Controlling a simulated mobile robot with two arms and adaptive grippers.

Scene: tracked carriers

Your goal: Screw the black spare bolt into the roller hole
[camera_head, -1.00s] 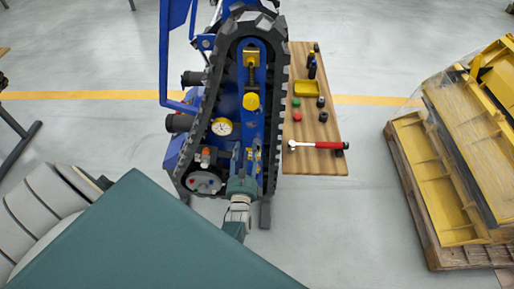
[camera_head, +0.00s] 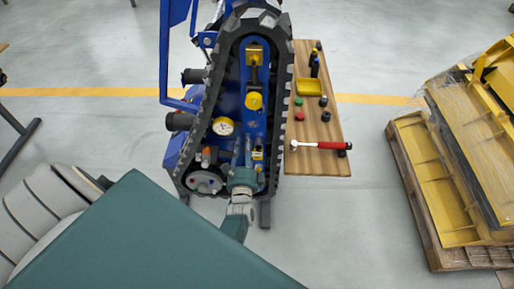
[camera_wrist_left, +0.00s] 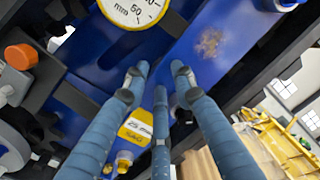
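My left gripper (camera_head: 243,148) is over the lower part of the blue tracked carrier (camera_head: 228,100), its fingers pointing away from me. In the left wrist view its fingers (camera_wrist_left: 159,78) are apart, with nothing visible between the tips. Behind them is the carrier's blue face with a rusty patch (camera_wrist_left: 210,43). Several dark small parts lie on the wooden table, among them a round black one (camera_head: 325,116) and a dark one (camera_head: 322,101); I cannot tell which is the black spare bolt. I cannot make out the roller hole for certain. My right gripper is not in view.
The wooden table (camera_head: 318,132) right of the carrier holds a red-handled ratchet (camera_head: 325,145), a yellow tray (camera_head: 308,86), red and green caps and black bottles. A gauge (camera_head: 223,126) sits on the carrier. A pallet (camera_head: 428,228) with yellow parts stands right; floor between is clear.

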